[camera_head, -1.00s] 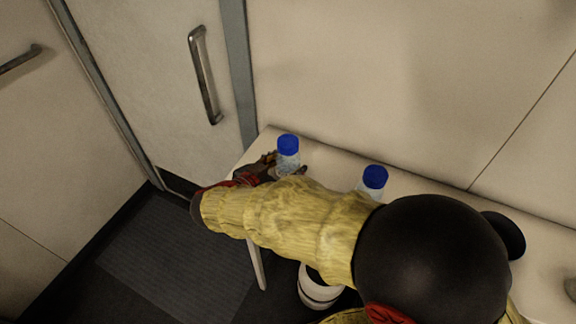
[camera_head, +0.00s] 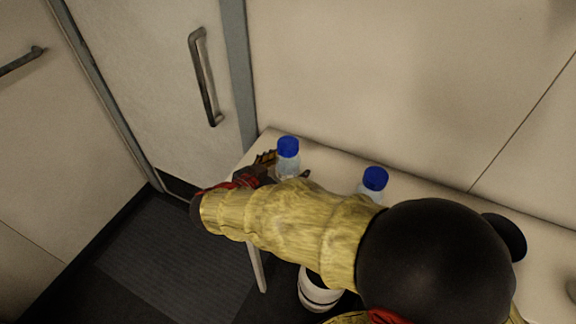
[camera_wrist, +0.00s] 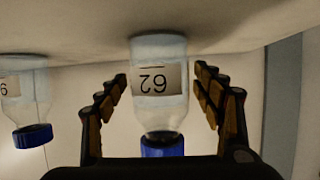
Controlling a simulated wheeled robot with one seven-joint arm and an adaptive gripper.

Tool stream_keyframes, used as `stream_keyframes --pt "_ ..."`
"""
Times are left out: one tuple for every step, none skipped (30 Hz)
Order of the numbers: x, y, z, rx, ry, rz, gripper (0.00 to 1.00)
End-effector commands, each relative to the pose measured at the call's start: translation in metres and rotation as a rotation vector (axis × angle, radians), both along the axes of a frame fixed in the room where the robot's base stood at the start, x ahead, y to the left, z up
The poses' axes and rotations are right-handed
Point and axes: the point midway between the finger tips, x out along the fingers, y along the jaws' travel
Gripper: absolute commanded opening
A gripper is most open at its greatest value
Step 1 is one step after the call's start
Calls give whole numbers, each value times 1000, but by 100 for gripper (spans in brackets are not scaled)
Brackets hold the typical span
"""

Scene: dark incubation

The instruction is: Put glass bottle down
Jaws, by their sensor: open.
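A clear glass bottle with a blue cap (camera_head: 288,147) stands upright near the left end of the pale table (camera_head: 331,160). In the wrist view, which is upside down, the bottle (camera_wrist: 158,85) shows a label reading 62 and its base meets the table surface. My gripper (camera_wrist: 162,95) is open, with a finger on each side of the bottle and a gap to both. In the head view my gripper (camera_head: 270,168) is beside the bottle, and my arm hides part of the bottle's lower side.
A second blue-capped bottle (camera_head: 374,181) stands to the right on the table, partly hidden by my arm; it also shows in the wrist view (camera_wrist: 30,100). A wall runs behind the table. A door with a handle (camera_head: 205,76) is at the left. A white container (camera_head: 318,290) is below.

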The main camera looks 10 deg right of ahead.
Motion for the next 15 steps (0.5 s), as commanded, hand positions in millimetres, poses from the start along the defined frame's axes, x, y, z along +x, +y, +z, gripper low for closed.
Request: stream_keyframes --pt "0 0 1 0 0 0 67" --pt "0 0 2 -1 1 0 67" --pt "0 0 3 -1 1 0 67" --pt "0 0 5 -1 1 0 67" --pt "-3 4 6 1 -1 3 67" --pt "-7 9 8 0 -1 5 67" --pt "-10 13 11 0 -1 5 67" --pt "-14 17 13 1 -1 5 67" --pt "-20 22 16 1 -1 6 67" --pt "-24 26 19 0 -2 6 67" --pt "-29 31 22 1 -1 6 67" --pt "-34 37 25 2 -2 6 67" --pt "-39 41 28 0 -2 6 67" --pt "-43 45 30 1 -1 6 67" --pt "-48 50 33 1 -1 5 67"
